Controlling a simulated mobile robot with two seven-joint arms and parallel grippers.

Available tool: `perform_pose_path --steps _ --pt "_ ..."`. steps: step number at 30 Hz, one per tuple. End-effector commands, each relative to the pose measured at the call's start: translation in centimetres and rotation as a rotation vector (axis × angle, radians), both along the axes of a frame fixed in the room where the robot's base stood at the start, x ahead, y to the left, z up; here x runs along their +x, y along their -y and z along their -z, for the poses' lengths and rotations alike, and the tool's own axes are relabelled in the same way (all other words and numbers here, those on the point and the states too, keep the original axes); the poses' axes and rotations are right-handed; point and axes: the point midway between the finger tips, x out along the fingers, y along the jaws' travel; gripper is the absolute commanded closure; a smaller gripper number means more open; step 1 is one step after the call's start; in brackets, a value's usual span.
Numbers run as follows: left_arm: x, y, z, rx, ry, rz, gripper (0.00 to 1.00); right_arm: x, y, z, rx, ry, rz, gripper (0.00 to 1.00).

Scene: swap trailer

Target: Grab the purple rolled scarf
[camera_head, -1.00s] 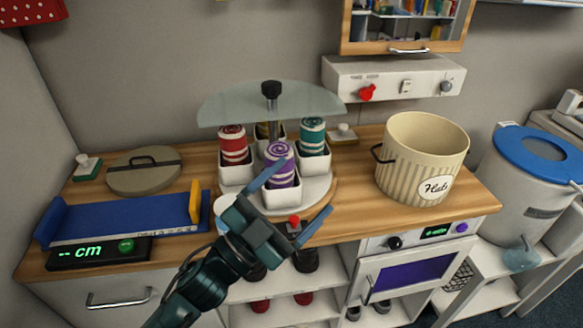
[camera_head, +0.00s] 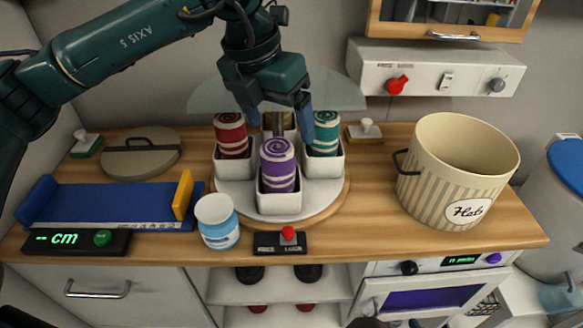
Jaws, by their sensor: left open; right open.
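The purple rolled scarf (camera_head: 278,166), with white stripes and a spiral top, stands upright in the front white cup (camera_head: 279,203) of a round white carousel (camera_head: 236,190). My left gripper (camera_head: 280,121) comes in from the upper left and points down over the carousel. It is open, with its blue fingertips apart, and appears above and behind the purple scarf in the picture. Nothing is seen between the fingers. The gripper hides the carousel's post top. My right gripper is not in view.
A red rolled scarf (camera_head: 231,138) and a teal one (camera_head: 324,133) stand in side cups. A glass disc (camera_head: 345,95) sits above the carousel. A jar (camera_head: 217,222) and a red-button box (camera_head: 289,240) stand in front. A striped hat bin (camera_head: 450,180) stands right.

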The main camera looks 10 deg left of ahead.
Motion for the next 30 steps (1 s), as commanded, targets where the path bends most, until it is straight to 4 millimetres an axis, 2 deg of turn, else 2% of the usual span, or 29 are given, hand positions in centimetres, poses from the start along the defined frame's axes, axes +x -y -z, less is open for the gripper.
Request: perform_pose_path --steps 3,5,15,23,27,30 --pt "0.7 -1.6 -0.9 0.062 0.044 -0.050 0.17 -0.1 -0.1 0.1 0.000 -0.001 -0.003 0.32" --pt "0.9 -1.9 -0.6 0.072 0.048 -0.059 0.17 -0.1 -0.1 0.1 0.001 -0.002 -0.004 0.32" --pt "2.4 -1.4 5.1 0.071 0.046 -0.055 0.17 -0.2 -0.1 -0.4 -0.010 -0.004 -0.005 0.32" --pt "2.8 -1.3 7.1 0.071 0.047 -0.054 0.17 -0.3 -0.1 -0.5 -0.015 -0.007 -0.004 0.32" --pt "3.0 -1.5 9.0 0.072 0.044 -0.054 0.17 -0.3 0.0 -1.0 -0.022 -0.011 -0.003 0.32" --pt "3.4 -1.4 10.5 0.070 0.045 -0.054 0.17 -0.3 0.3 -0.7 -0.027 -0.021 0.003 0.32"
